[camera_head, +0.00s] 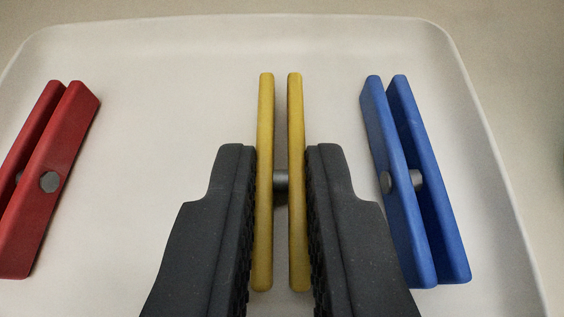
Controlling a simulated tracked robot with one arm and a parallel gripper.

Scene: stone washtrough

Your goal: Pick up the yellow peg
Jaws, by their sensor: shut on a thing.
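The yellow peg (265,130) is in the middle of the view, with two long parallel bars joined by a short grey pin. My gripper (281,215) has one dark finger on each side of it, pressed against the outer faces of the two bars. The gripper is shut on the yellow peg. The peg's far ends stick out past the fingertips. Whether the peg touches the tray below cannot be told.
A pale tray (180,110) with a raised rim lies beneath. A red peg (48,190) lies at the left and a blue peg (400,190) at the right, close to my right finger. The tray is clear beyond the yellow peg and between the red peg and my left finger.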

